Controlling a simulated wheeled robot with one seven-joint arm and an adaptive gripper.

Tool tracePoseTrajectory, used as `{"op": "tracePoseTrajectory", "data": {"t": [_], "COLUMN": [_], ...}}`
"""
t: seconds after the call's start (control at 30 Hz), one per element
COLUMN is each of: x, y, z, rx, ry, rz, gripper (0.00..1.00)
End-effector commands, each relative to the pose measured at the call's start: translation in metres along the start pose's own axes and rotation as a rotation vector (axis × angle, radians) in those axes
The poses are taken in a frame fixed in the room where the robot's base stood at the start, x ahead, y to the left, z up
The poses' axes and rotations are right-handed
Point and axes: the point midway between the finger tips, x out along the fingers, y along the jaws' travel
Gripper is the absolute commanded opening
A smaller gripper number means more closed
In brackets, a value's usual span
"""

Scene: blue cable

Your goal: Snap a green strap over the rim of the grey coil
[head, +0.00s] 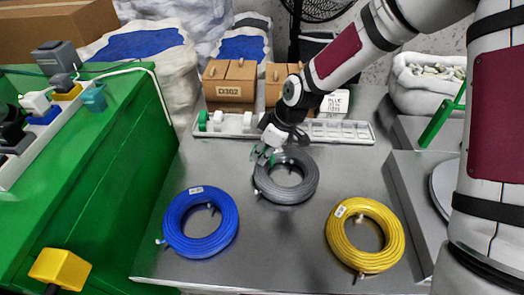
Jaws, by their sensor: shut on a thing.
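The grey coil (302,190) lies flat on the grey table (285,252), between and behind the blue and yellow coils. My gripper (265,156) is above the upper left rim of the grey coil, pointing down. It is shut on a small green strap (271,160), which is largely hidden by the fingers. I cannot tell whether the strap touches the rim. Another green piece (203,120) stands at the left end of the white rack (230,127) behind the coil.
A blue coil (172,217) lies front left and a yellow coil (337,237) front right. Brown boxes (236,82) stand behind the rack. A green cabinet (120,160) borders the left side. Grey blocks (410,190) stand at the right.

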Motion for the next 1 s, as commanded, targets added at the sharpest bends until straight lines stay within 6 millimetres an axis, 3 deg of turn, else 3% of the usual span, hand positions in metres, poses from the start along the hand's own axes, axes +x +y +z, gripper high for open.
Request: {"op": "tracePoseTrajectory", "data": {"t": [1.0], "x": [0.0056], "y": [-0.0002], "z": [0.0024], "rx": [0.000], "ry": [0.000], "rz": [0.000], "gripper": [0.06]}}
